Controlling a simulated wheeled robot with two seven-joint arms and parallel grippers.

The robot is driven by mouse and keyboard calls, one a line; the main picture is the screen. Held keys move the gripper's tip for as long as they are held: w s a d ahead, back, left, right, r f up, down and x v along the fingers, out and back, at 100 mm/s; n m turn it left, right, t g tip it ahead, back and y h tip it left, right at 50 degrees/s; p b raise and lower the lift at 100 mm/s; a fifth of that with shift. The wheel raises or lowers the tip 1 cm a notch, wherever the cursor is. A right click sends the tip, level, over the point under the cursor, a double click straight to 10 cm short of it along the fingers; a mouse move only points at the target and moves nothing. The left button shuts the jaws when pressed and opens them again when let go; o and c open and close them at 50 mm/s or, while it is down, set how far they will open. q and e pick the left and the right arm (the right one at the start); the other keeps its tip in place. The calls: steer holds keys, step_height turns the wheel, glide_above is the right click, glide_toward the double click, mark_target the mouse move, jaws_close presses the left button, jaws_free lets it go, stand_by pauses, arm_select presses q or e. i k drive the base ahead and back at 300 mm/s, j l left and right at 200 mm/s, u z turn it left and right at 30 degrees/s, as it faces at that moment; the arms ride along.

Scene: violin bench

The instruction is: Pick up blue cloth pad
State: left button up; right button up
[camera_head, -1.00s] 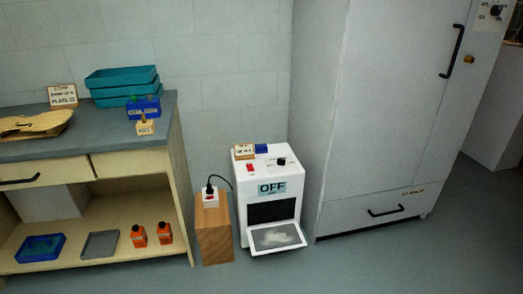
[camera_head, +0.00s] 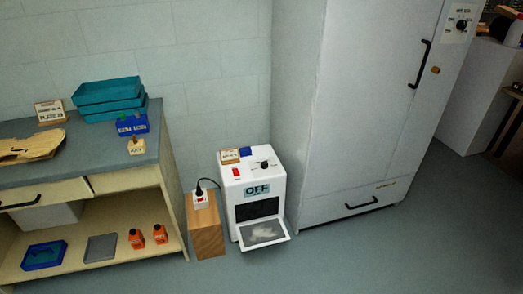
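A small blue item (camera_head: 245,153), which looks like the blue cloth pad, lies on top of the white machine (camera_head: 279,181) at its back edge, beside a small sign. It is too small to tell its folds or thickness. The machine carries an "OFF" label, a red switch and a black knob, and its front flap hangs open with pale material on it. Neither of my grippers is in view.
A wooden block (camera_head: 207,232) with a socket and plugged cable stands left of the machine. A bench (camera_head: 95,158) with a violin body (camera_head: 30,148), teal trays (camera_head: 108,95) and a blue box is at left. A tall cabinet (camera_head: 350,110) stands at right. The floor in front is clear.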

mark_target(244, 151)
steer(key=i+j+z, duration=0.1)
steer(key=i+z, duration=0.3)
steer(key=i+j+z, duration=0.15)
steer(key=z, duration=0.25)
